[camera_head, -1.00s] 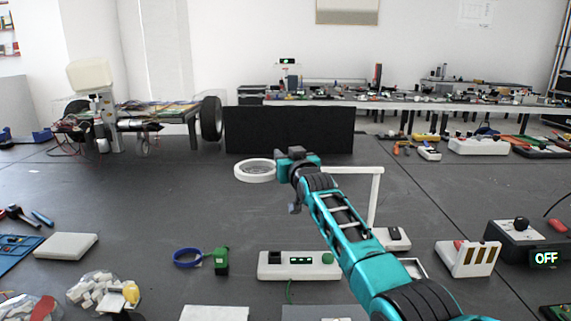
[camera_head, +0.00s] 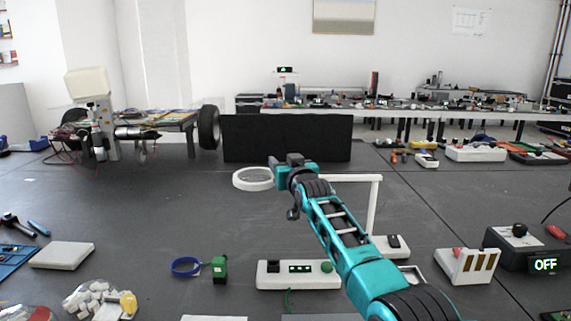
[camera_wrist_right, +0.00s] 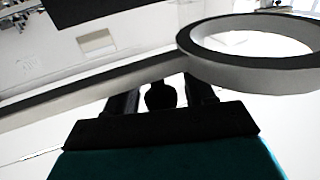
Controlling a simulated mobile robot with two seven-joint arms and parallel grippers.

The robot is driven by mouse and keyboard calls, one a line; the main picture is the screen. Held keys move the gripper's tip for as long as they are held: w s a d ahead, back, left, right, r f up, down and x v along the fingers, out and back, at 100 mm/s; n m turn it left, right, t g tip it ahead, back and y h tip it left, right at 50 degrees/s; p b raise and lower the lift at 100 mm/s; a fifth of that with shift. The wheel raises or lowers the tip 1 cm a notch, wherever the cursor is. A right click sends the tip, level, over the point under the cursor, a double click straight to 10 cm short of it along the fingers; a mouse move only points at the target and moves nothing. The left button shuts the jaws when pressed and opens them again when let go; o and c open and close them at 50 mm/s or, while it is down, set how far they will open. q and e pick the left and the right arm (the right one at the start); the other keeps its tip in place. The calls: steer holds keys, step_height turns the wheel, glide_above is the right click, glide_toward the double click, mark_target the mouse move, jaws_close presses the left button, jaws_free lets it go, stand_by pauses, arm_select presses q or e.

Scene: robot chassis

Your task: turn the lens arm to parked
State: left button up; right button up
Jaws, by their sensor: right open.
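The lens arm (camera_head: 353,178) is a white bar on an upright white post (camera_head: 374,208), with a white lens ring (camera_head: 253,179) at its left end. The ring and the bar also show in the right wrist view, the ring (camera_wrist_right: 250,72) at upper right. My right gripper (camera_head: 284,171) is open beside the ring, in front of the bar. In the right wrist view a dark round knob (camera_wrist_right: 161,95) shows between its dark fingers. I cannot tell whether they touch it. My right arm hides part of the bar. My left gripper is not in view.
A black panel (camera_head: 287,138) stands behind the ring. In front are a white box with a green display (camera_head: 299,274), a green clamp with a blue loop (camera_head: 219,269), and a white slotted block (camera_head: 468,266). A black box reading OFF (camera_head: 512,247) stands at right.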

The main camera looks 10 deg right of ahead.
steer(key=shift+s, duration=0.1)
steer(key=shift+s+d+p, duration=0.15)
steer(key=shift+s+p, duration=0.4)
steer(key=shift+s, duration=0.35)
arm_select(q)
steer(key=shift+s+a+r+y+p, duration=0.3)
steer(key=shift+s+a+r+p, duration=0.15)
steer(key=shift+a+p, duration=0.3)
arm_select(e)
steer(key=s+d, duration=0.1)
steer(key=s, duration=0.9)
steer(key=shift+s+d, duration=0.35)
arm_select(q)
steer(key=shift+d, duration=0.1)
